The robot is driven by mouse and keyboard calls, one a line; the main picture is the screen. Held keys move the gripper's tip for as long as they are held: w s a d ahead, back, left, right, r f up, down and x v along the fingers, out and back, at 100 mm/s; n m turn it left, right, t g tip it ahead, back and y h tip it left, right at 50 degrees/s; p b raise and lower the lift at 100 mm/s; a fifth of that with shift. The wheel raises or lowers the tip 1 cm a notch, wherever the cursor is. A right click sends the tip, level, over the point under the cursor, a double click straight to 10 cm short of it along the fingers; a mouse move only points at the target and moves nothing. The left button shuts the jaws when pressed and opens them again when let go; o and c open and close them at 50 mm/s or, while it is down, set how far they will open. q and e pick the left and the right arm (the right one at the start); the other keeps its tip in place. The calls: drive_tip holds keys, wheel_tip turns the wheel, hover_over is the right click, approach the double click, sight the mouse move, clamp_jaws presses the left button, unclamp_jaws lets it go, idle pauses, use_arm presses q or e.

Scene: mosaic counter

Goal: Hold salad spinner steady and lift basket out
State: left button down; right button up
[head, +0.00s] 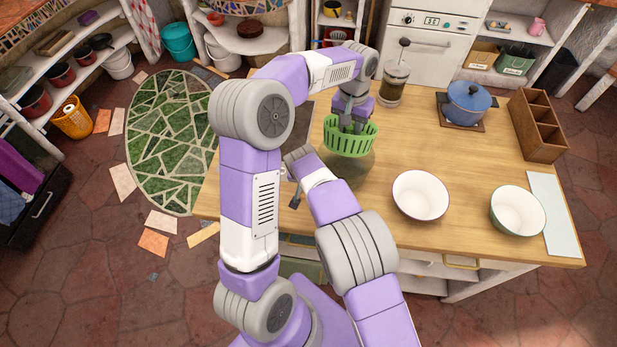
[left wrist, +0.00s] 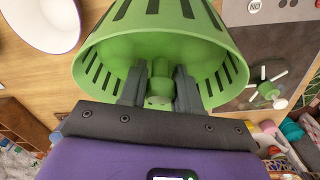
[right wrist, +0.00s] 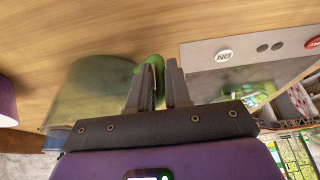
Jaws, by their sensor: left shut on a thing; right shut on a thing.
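The green slotted basket (head: 349,143) is upright over the counter, above the translucent bowl (head: 358,174) of the salad spinner. Whether its bottom is clear of the bowl's rim I cannot tell. My left gripper (head: 351,127) reaches down into the basket and is shut on its green centre post, which shows in the left wrist view (left wrist: 160,85). The bowl stands on the counter at left in the right wrist view (right wrist: 95,92). My right gripper (right wrist: 160,78) is shut on a green part at the bowl's side. The lid with a green knob (left wrist: 266,90) lies apart on a grey panel.
Two white bowls (head: 420,195) (head: 518,211) stand on the counter to the right. A French press (head: 393,83), a blue pot (head: 466,103) and a wooden divided box (head: 540,125) stand farther back. The middle of the counter (head: 440,145) is clear.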

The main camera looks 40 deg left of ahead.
use_arm(q)
drive_tip(key=shift+r, duration=0.15)
use_arm(e)
drive_tip(key=o, duration=0.9)
drive_tip(key=shift+c, duration=0.2)
drive_tip(key=v, duration=1.2)
drive_tip(key=shift+s, duration=0.1)
